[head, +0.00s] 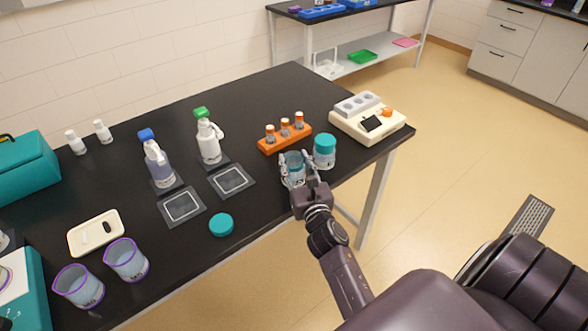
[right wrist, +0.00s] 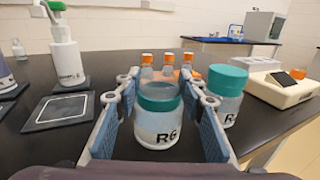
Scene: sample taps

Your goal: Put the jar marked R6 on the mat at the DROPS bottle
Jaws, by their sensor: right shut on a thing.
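The jar marked R6 (right wrist: 158,128) is between the fingers of my right gripper (right wrist: 160,115); it also shows in the head view (head: 294,163). My right gripper (head: 304,175) is shut on it. The jar is upright, with a teal band at its top; I cannot tell whether its base touches the table. Two white bottles stand behind dark mats: a blue-capped one (head: 158,164) by the left mat (head: 182,207), a green-capped one (head: 208,142) by the right mat (head: 231,180). Both mats are bare. I cannot read which bottle says DROPS. My left gripper is not in view.
A second teal-lidded jar (head: 325,152) stands just right of the held one. An orange rack (head: 285,141) of small vials is behind. A loose teal lid (head: 221,224) lies near the front edge. A cream device (head: 367,122) stands right. Two purple-rimmed beakers (head: 126,260) stand front left.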

